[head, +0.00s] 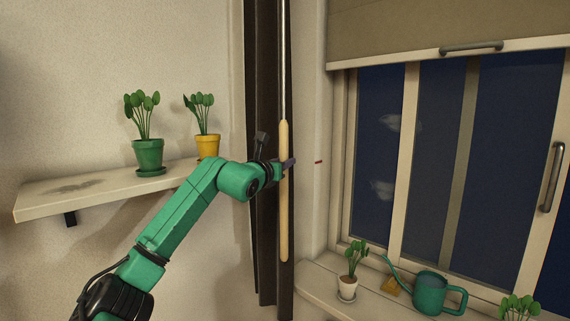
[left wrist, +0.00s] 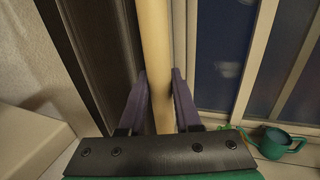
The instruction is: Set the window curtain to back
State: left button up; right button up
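A dark brown curtain (head: 266,70) hangs in a narrow gathered stack left of the window. A thin rod with a pale wooden handle (head: 284,225) hangs upright in front of it. My left gripper (head: 287,163) is at the handle's upper middle. In the left wrist view the purple fingers (left wrist: 160,98) stand on both sides of the handle (left wrist: 155,40) and appear to press on it, with the dark curtain (left wrist: 100,50) just to the left. The far side of the grip is hidden. My right gripper is not in view.
A wall shelf (head: 105,188) with a green pot (head: 148,155) and a yellow pot (head: 208,147) is at left. The windowsill (head: 325,277) holds a small white pot (head: 347,288) and a teal watering can (head: 430,292). A blind (head: 430,25) covers the window top.

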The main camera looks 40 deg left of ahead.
pick_arm(q)
jog(key=o, duration=0.4)
jog(key=shift+a+r, duration=0.15)
jog(key=shift+a, duration=0.1)
jog(key=b+v, duration=1.3)
jog(key=v, duration=0.1)
jog(key=shift+s, duration=0.35)
